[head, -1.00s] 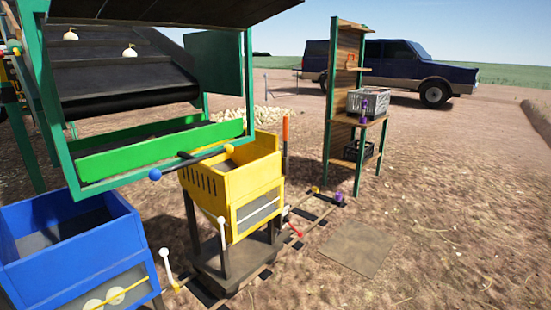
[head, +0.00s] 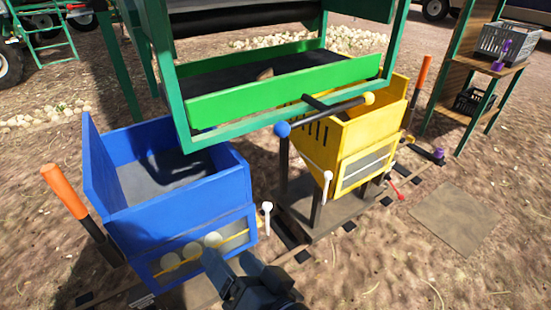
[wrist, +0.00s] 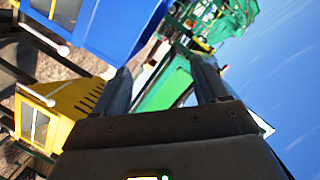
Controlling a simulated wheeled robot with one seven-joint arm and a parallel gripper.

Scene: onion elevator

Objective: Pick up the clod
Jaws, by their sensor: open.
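A small brown lump, which looks like the clod (head: 265,74), lies on the dark bed inside the green-walled tray (head: 290,91) in the head view. My gripper (head: 232,262) is at the bottom of the head view, in front of the blue bin, well apart from the lump and on the near side of the tray. In the wrist view my gripper (wrist: 163,78) shows two spread dark fingers with nothing between them. A green structure (wrist: 175,80) shows beyond the fingers. I cannot make out the lump in the wrist view.
The blue bin (head: 180,222) stands left of the tray, with round pale things behind its front window. The yellow bin (head: 365,135) stands right. A bar with a blue knob (head: 282,129) juts out before the tray. A shelf with a grey crate (head: 503,42) is at far right.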

